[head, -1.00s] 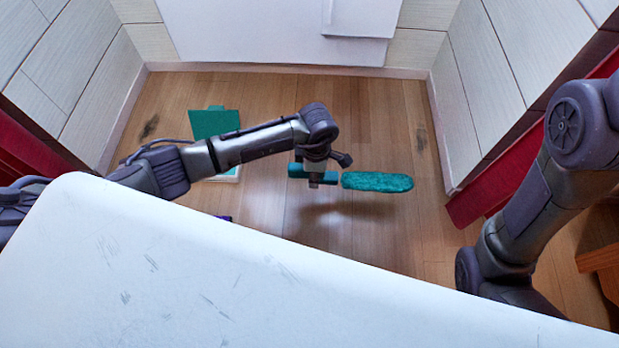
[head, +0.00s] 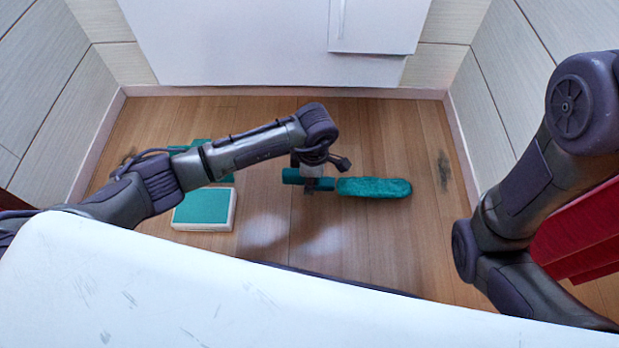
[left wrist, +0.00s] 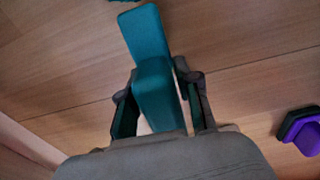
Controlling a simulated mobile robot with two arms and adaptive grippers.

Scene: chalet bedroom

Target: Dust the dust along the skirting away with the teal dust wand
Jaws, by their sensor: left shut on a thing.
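My left gripper (head: 312,184) is shut on the handle of the teal dust wand (head: 374,188) and holds it above the wooden floor. The wand's fluffy head points right in the head view. The handle also shows between the fingers in the left wrist view (left wrist: 150,60). A dark dust patch (head: 444,170) lies on the floor near the right skirting (head: 462,145), to the right of the wand's tip and apart from it. Another dark patch (head: 127,158) lies near the left skirting (head: 96,150), partly behind my left arm. My right gripper is out of view.
A white box with a teal top (head: 203,208) stands on the floor below my left arm, with a teal piece behind it. White furniture (head: 240,50) is at the back wall. A red item (head: 585,230) is at right. A purple object (left wrist: 302,128) shows in the left wrist view.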

